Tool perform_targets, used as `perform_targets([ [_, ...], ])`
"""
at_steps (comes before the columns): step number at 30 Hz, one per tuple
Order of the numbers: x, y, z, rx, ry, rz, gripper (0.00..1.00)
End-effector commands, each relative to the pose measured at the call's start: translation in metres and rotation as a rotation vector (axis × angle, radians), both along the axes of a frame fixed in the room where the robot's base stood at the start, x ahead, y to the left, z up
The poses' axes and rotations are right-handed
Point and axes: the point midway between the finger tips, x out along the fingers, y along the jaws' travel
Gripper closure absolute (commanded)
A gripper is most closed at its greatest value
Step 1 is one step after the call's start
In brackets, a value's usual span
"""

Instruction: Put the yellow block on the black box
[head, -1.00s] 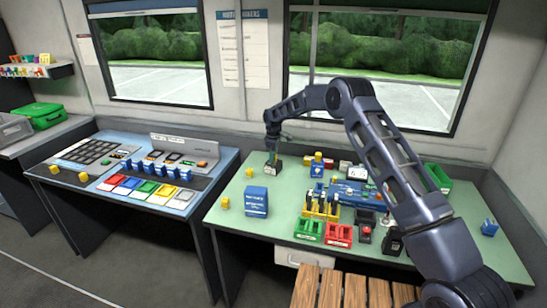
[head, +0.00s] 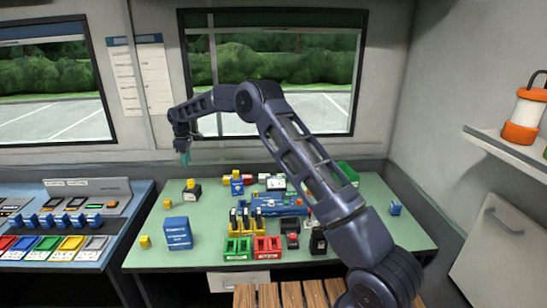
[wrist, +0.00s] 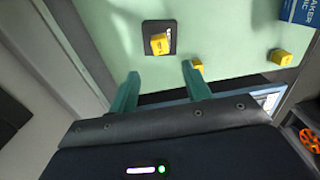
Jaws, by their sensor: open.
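A yellow block (head: 190,182) rests on top of the small black box (head: 191,193) at the back left of the green table. In the wrist view the yellow block (wrist: 159,43) sits on the dark top of the black box (wrist: 147,28), slightly off its middle. My gripper (head: 184,160) is above the box, clear of the block. Its teal fingers (wrist: 158,85) are spread apart with nothing between them.
Other yellow blocks stand at the table's left (head: 167,204) and front left (head: 145,242), near a blue box (head: 177,233). Red (head: 267,246) and green bins (head: 238,248) stand at the front. A window (head: 270,80) is behind my arm.

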Motion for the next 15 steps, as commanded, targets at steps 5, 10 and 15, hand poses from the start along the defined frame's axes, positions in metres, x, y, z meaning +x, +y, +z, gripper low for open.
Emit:
perform_targets([
  [5, 0.001, -0.008, 0.011, 0.003, -0.006, -0.016, 0.52],
  [10, 0.002, -0.048, 0.052, 0.01, -0.029, -0.088, 0.52],
  [15, -0.004, -0.103, 0.103, 0.021, -0.058, -0.192, 0.52],
])
